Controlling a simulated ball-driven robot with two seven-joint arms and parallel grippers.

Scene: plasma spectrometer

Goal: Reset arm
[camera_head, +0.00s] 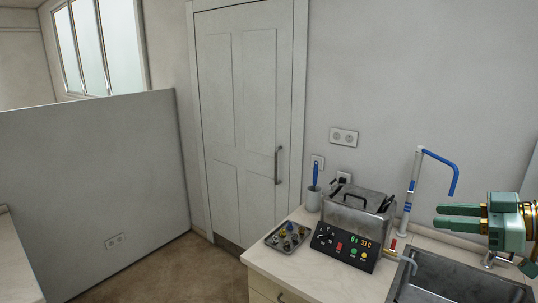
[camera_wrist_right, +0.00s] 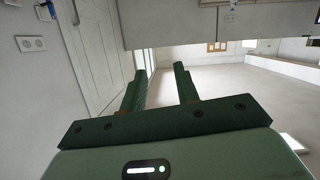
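My right gripper (camera_head: 459,218) is at the right edge of the head view, above the sink, with its green fingers pointing left. In the right wrist view my right gripper (camera_wrist_right: 160,82) shows two fingers apart with nothing between them. It touches nothing. My left gripper is in neither view.
A counter (camera_head: 310,282) carries a steel bath with a control panel (camera_head: 345,244), a tray of small parts (camera_head: 287,237), a cup with a blue-handled tool (camera_head: 314,200) and a blue-tipped faucet (camera_head: 416,180). A sink (camera_head: 440,270) is at right. Open floor (camera_head: 165,270) lies left.

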